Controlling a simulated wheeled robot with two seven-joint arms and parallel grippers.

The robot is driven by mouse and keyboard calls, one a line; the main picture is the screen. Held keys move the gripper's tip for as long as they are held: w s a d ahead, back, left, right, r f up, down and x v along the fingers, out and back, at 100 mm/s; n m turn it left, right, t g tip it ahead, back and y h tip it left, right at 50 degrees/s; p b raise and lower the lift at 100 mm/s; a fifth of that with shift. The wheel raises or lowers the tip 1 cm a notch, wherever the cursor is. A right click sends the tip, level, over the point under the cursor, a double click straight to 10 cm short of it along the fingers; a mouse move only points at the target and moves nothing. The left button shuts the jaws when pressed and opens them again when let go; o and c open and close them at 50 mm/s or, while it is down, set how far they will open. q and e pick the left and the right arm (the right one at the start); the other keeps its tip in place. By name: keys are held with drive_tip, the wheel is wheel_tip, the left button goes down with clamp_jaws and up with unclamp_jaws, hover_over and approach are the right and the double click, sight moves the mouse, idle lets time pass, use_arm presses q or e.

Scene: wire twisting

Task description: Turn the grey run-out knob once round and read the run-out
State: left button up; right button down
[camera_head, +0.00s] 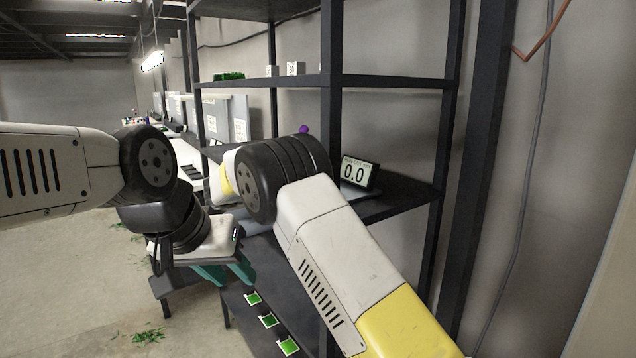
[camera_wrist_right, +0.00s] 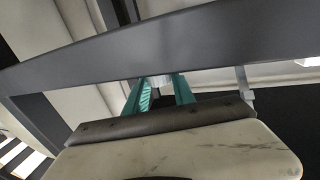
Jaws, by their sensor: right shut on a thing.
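The run-out display (camera_head: 356,173) stands on the dark shelf and reads 0.0. In the right wrist view, the teal fingers of my right gripper (camera_wrist_right: 161,94) are shut on a small pale grey piece, which looks like the run-out knob (camera_wrist_right: 161,81); only part of it shows. In the head view my right arm hides that gripper and the knob. My left gripper (camera_head: 232,270) hangs with teal fingers pointing down, near the low dark bench, apart from the display; its finger gap is unclear.
A dark shelf rack (camera_head: 393,83) stands ahead, with a purple ball (camera_head: 304,129) behind my right arm. Several green-topped squares (camera_head: 269,320) lie on the low bench. A grey beam (camera_wrist_right: 180,45) crosses close above the right fingers. Open floor lies at the left.

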drive_tip(key=shift+w+m+g+h, duration=0.1)
drive_tip(key=shift+m+g+h, duration=0.2)
drive_tip(key=shift+m+g, duration=0.45)
drive_tip(key=c, duration=1)
unclamp_jaws()
drive_tip(key=shift+c, duration=0.2)
